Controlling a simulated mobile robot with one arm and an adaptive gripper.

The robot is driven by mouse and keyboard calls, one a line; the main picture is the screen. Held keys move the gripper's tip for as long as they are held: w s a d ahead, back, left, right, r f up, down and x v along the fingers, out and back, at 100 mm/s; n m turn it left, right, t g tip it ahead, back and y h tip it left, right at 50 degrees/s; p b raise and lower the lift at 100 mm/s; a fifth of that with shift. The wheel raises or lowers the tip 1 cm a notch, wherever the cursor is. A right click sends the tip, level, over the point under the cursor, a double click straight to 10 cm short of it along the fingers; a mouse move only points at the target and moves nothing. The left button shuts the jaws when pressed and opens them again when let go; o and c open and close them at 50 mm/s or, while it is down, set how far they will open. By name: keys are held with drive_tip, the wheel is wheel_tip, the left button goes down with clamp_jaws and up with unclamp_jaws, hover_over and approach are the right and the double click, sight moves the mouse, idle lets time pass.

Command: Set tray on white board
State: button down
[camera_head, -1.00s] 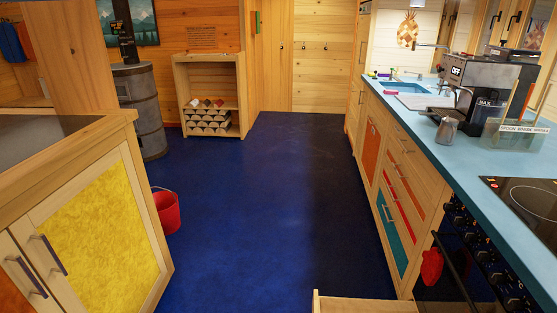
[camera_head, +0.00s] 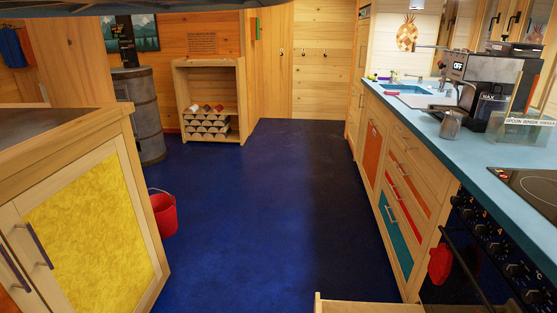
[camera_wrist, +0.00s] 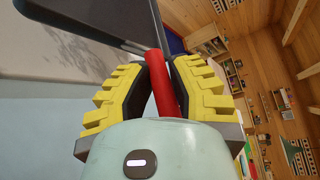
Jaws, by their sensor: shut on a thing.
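In the wrist view, my gripper (camera_wrist: 165,88) has its yellow ribbed fingers closed around a red bar (camera_wrist: 162,75). The bar looks like a handle on a dark grey, flat-edged thing (camera_wrist: 85,20), probably the tray; most of it is out of the picture. My gripper does not show in the head view. A dark shape crosses the top edge of the head view; I cannot tell whether it is the tray or part of my arm. A white board (camera_head: 428,101) lies flat on the blue counter, in front of the sink (camera_head: 403,87).
The blue counter (camera_head: 478,150) on the right holds a coffee machine (camera_head: 482,70), a metal jug (camera_head: 451,125), a clear labelled holder (camera_head: 520,128) and a hob (camera_head: 530,188). A yellow-doored cabinet (camera_head: 85,225) stands left, with a red bucket (camera_head: 162,214) beyond it. The blue floor (camera_head: 265,220) between is clear.

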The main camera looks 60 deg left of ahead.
drive_tip(key=shift+w+f+b, duration=0.1)
drive_tip(key=shift+f+b, duration=0.1)
drive_tip(key=shift+b, duration=0.75)
drive_tip(key=shift+f+b, duration=0.15)
drive_tip(key=shift+b, duration=0.4)
wheel_tip(320, 180, down, 7)
drive_tip(key=b, duration=1.1)
drive_tip(key=shift+f+b, duration=0.2)
drive_tip(key=shift+b, duration=0.15)
drive_tip(key=c, duration=0.8)
unclamp_jaws()
drive_tip(key=v, duration=1.2)
drive_tip(key=shift+a+f, duration=0.1)
drive_tip(key=shift+f, duration=0.1)
